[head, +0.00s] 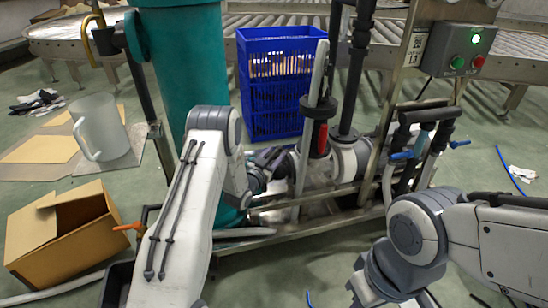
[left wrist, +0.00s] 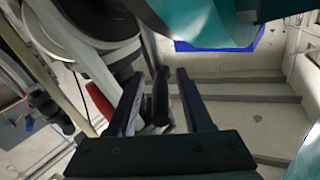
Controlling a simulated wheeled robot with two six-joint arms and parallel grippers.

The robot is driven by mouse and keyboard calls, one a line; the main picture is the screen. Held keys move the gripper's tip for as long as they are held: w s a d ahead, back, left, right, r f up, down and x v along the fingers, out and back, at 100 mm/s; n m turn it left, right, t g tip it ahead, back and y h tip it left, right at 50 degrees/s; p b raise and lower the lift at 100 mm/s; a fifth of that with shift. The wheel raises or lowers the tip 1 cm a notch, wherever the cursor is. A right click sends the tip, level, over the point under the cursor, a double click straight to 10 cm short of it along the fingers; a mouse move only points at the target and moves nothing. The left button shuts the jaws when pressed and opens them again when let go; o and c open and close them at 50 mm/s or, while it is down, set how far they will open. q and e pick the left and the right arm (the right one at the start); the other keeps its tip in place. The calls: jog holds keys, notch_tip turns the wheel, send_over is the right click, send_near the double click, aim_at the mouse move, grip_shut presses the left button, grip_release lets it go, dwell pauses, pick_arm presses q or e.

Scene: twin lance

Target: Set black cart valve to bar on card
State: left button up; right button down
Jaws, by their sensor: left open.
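My left gripper (head: 268,162) is beside the pump pipework, right of the teal tank (head: 183,70). In the left wrist view my left gripper (left wrist: 160,100) is open. A black handle-like piece (left wrist: 160,92) stands between its two fingers, with gaps on both sides; I cannot tell for sure that it is the black valve. A red grip (head: 321,138) on a grey lance is right of the gripper; a red part also shows in the wrist view (left wrist: 101,101). A small card (head: 417,48) on the post seems to read 25 and 1.3. My right arm is at lower right; its fingers are not visible.
A control box (head: 462,50) with a lit green lamp is at upper right. Blue levers (head: 401,155) sit on hoses. A blue crate (head: 272,118), white jug (head: 100,127), cardboard box (head: 68,232) and orange lever (head: 128,227) surround the cart. Roller conveyors (head: 270,20) stand behind.

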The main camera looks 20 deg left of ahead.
pick_arm(q)
grip_shut()
jog(key=shift+r, duration=0.1)
jog(key=shift+d, duration=0.15)
dwell(1.2)
